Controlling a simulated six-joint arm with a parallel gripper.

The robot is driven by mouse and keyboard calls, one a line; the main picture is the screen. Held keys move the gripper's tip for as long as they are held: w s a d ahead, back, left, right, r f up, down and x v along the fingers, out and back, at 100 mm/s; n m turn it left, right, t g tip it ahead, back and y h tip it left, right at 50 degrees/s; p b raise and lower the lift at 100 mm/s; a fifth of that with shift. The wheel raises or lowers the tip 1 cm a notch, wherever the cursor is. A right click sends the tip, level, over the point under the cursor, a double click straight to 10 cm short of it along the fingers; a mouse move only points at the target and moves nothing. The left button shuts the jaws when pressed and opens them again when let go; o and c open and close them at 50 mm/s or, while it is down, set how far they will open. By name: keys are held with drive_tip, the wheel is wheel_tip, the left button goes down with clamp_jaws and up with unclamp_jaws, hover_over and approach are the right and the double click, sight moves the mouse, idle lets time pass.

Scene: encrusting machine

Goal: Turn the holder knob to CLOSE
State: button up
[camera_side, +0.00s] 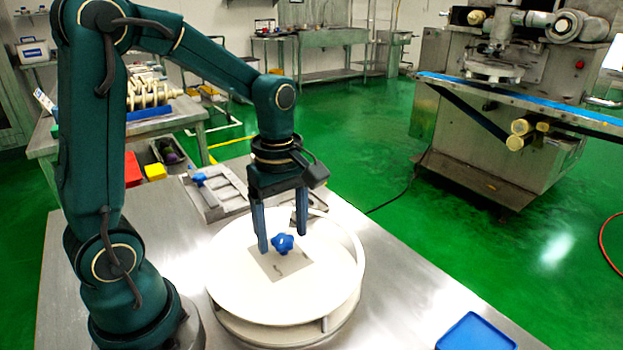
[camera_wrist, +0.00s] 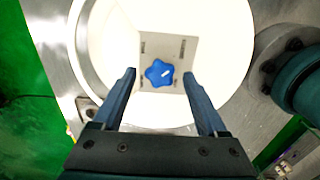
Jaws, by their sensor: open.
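The holder knob (camera_side: 283,243) is a blue lobed knob on a grey square plate (camera_side: 268,262) in the middle of a round white disc (camera_side: 235,285). In the wrist view the knob (camera_wrist: 159,73) has a short white mark on its face, and the plate carries small dark labels too small to read. My gripper (camera_side: 282,245) is open above the disc, pointing down. In the wrist view its two fingers (camera_wrist: 160,73) stand left and right of the knob, with a gap on each side. I see no contact.
The disc sits on a round base on a steel table (camera_side: 400,300). A metal frame with another blue knob (camera_side: 199,179) lies behind it. A blue tray (camera_side: 475,332) is at the front right. A large machine (camera_side: 500,120) stands apart across the green floor.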

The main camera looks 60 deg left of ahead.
drive_tip(key=shift+r, duration=2.5)
drive_tip(key=shift+r, duration=0.1)
drive_tip(key=s+d+r+m+t, duration=0.1)
drive_tip(key=s+d+m+t, duration=0.4)
drive_tip(key=m, duration=1.3)
drive_tip(key=shift+s+r+t, duration=0.3)
drive_tip(key=shift+s+r, duration=0.1)
drive_tip(key=shift+s, duration=0.7)
